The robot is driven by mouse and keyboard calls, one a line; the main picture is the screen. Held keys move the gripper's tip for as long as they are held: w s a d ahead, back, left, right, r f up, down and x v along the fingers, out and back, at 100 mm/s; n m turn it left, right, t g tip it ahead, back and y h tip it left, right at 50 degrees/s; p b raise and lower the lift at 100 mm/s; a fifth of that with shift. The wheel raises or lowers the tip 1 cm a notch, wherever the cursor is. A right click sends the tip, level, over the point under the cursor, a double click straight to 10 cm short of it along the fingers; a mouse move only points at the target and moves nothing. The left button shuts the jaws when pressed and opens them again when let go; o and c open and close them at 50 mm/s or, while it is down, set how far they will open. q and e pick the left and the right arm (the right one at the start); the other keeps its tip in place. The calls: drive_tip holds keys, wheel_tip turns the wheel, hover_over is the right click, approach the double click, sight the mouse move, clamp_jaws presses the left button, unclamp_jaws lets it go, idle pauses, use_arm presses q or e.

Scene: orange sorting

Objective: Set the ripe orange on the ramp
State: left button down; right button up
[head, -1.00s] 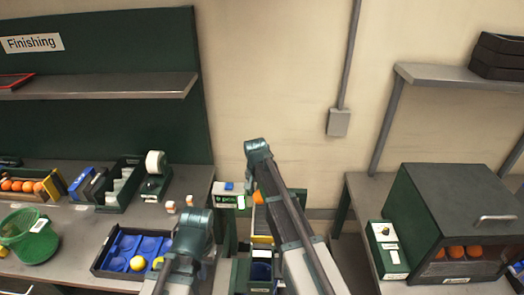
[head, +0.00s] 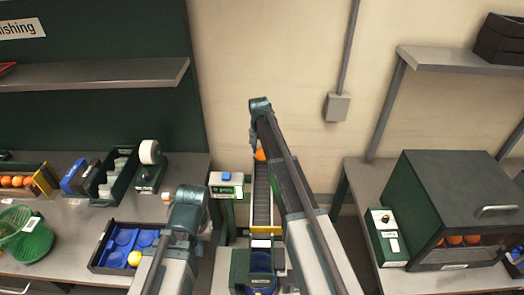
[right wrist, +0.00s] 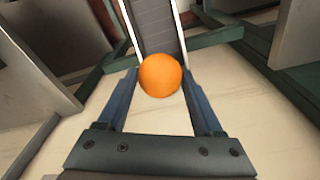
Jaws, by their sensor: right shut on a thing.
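An orange fruit (right wrist: 160,75) is held between the two fingers of my right gripper (right wrist: 160,88) in the right wrist view. In the head view this orange (head: 260,154) shows beside my right arm, near the far end of the ramp. My right gripper is mostly hidden there behind the arm. The ramp (head: 262,200) is a narrow grey chute with pale rails. In the right wrist view the ramp (right wrist: 154,28) lies beyond the orange, in line with it. I cannot tell whether they touch. My left arm stands over the left bench, and its jaws cannot be made out.
A box with a blue button (head: 227,180) stands left of the ramp. A dark green cabinet (head: 425,200) stands at right.

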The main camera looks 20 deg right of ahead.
drive_tip(key=shift+f+b, duration=3.35)
drive_tip(key=shift+f, duration=0.2)
drive_tip(key=o, duration=1.4)
drive_tip(key=shift+s+r, duration=0.1)
drive_tip(key=shift+o, duration=0.2)
drive_tip(key=shift+r+p, duration=0.4)
drive_tip(key=shift+p, duration=0.1)
wheel_tip(320, 180, up, 8)
drive_tip(key=p, duration=0.8)
drive_tip(key=shift+r, duration=0.1)
